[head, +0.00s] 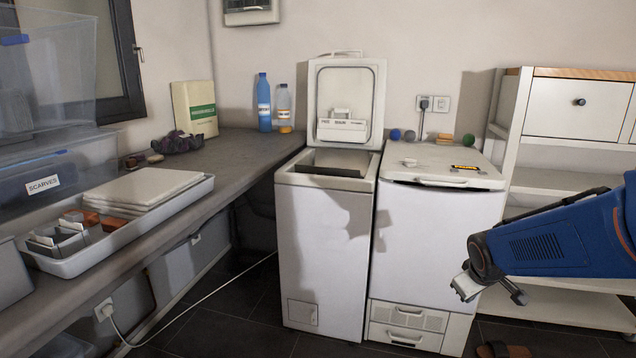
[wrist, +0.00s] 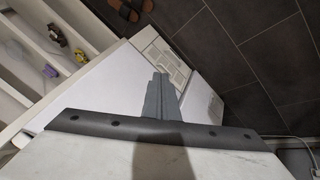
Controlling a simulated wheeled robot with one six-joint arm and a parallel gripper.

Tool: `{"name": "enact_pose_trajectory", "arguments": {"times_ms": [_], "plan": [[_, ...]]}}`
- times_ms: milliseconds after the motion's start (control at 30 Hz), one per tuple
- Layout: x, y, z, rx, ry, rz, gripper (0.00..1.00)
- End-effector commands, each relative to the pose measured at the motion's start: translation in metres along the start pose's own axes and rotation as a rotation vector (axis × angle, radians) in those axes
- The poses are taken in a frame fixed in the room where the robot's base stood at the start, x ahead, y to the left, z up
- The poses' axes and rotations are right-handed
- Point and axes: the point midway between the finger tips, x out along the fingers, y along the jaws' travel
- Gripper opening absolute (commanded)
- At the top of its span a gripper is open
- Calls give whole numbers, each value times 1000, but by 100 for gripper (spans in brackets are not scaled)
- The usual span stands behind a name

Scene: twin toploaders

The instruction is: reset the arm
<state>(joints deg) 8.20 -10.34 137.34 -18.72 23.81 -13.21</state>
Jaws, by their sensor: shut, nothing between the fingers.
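My arm (head: 560,240), blue with dark joints, reaches in from the right edge of the head view. It is bent, and its pale end with my gripper (head: 466,288) hangs low in front of the right toploader. In the wrist view my gripper (wrist: 160,80) shows as grey fingers closed together, with nothing between them. The left toploader (head: 322,240) has its lid (head: 345,100) raised against the wall. The right toploader (head: 436,235) has its top closed, with small items lying on it.
A white shelf unit with a drawer (head: 575,103) stands at the right, behind my arm. A grey counter (head: 235,147) with a white tray (head: 130,232) runs along the left. Brown sandals (wrist: 130,8) lie on the dark tiled floor (head: 235,330), which is open in front.

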Motion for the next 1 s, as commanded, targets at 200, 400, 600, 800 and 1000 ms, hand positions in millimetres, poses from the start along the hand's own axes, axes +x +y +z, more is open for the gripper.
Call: {"name": "enact_pose_trajectory", "arguments": {"times_ms": [200, 400, 600, 800, 1000], "plan": [[-58, -25, 27, 104, -7, -25, 0], [-104, -52, 57, 194, -17, -63, 0], [-144, -82, 91, 277, -28, -113, 0], [-176, -112, 125, 346, -38, -170, 0], [-192, -130, 146, 383, -49, -209, 0]]}}
